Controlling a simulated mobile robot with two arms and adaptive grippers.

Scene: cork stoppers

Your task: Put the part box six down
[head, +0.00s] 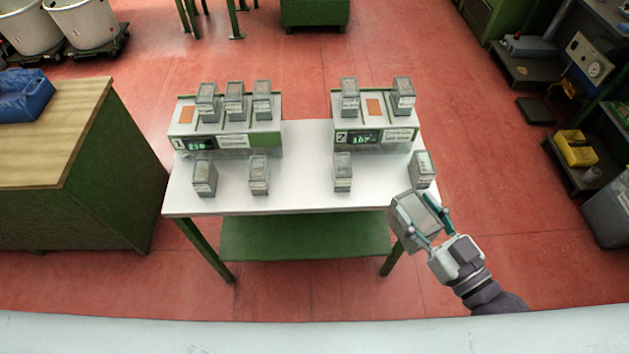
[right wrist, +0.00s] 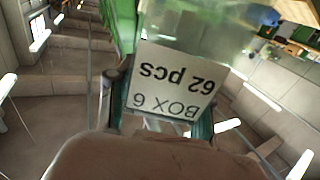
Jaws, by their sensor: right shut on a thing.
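Part box six (head: 413,217) is a grey see-through box held in my right gripper (head: 432,222), at the right front corner of the white table (head: 290,198). In the right wrist view, its white label (right wrist: 170,85) shows upside down and reads "BOX 6, 62 pcs". The right gripper's fingers are shut on the box from both sides. In the head view the box is tilted and looks to be in front of the table's edge; its height above the table is hard to tell. My left gripper is not in view.
Several similar boxes stand on the table's front part, one (head: 423,169) close behind the held box. Station 1 (head: 226,140) holds three boxes beside an empty orange pad (head: 187,114). Station 2 (head: 373,137) holds two, with an empty orange pad (head: 374,107) between them.

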